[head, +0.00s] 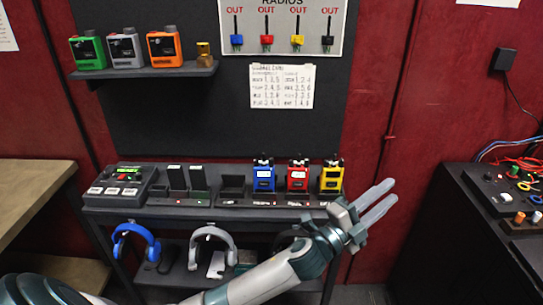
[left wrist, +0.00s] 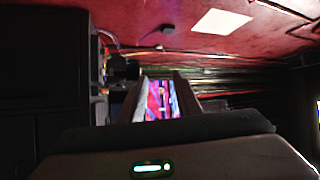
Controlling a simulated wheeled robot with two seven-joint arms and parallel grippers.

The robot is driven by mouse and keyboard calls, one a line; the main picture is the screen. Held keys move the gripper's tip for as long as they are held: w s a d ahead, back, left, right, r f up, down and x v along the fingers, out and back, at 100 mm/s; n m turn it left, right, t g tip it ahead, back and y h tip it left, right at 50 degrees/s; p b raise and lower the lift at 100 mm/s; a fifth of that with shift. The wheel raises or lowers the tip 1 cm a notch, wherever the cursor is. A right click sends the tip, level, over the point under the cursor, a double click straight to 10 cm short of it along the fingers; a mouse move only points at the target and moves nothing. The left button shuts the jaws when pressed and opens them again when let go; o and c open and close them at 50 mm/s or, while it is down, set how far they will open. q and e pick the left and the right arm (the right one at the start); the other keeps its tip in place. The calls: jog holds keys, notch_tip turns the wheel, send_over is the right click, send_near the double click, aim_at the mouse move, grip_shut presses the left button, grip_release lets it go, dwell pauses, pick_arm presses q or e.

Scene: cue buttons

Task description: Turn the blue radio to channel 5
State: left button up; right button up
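The blue radio (head: 264,176) stands upright in a charging rack on the dark bench, left of a red radio (head: 297,178) and a yellow radio (head: 331,178). Its channel setting is too small to read. My left gripper (head: 392,191) is right of the yellow radio, apart from all the radios, its fingers pointing right and up. In the left wrist view its two fingers (left wrist: 161,98) stand apart, with a blurred blue and red patch beyond them. Nothing is held. My right gripper is not in view.
A console with buttons (head: 118,190) sits at the bench's left end. Headsets (head: 212,246) hang below. A shelf (head: 140,71) holds green, grey and orange devices. A board with colored tags (head: 281,25) and a paper chart (head: 282,86) are on the wall. A black table (head: 480,235) with wires stands right.

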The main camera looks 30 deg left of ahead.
pick_arm(q)
jog(key=d+r+m+g+h, duration=0.3)
jog(key=d+m+g+h, duration=0.3)
jog(key=m, duration=0.6)
jog(key=d+r+m+g+h, duration=0.35)
jog(key=m+g, duration=0.45)
jog(key=m, duration=0.3)
jog(key=w+a+f+m+g+y, duration=0.1)
jog(key=w+a+m+g+y, duration=0.2)
jog(key=a+y, duration=0.5)
jog(key=w+a+f+m+g+y, duration=0.1)
jog(key=w+a+m+y, duration=0.35)
jog(key=a, duration=0.65)
jog(key=s+a+r+y, duration=0.1)
jog(key=a+r+y, duration=0.1)
jog(key=a, duration=0.6)
jog(key=s+a+r+g+y, duration=0.1)
jog(key=a+r+y, duration=0.1)
jog(key=a+r, duration=0.3)
jog(key=s+a+r+n+y, duration=0.1)
jog(key=a+r, duration=0.3)
jog(key=a, duration=0.7)
jog(key=shift+s+y, duration=0.6)
jog(key=shift+y, duration=0.1)
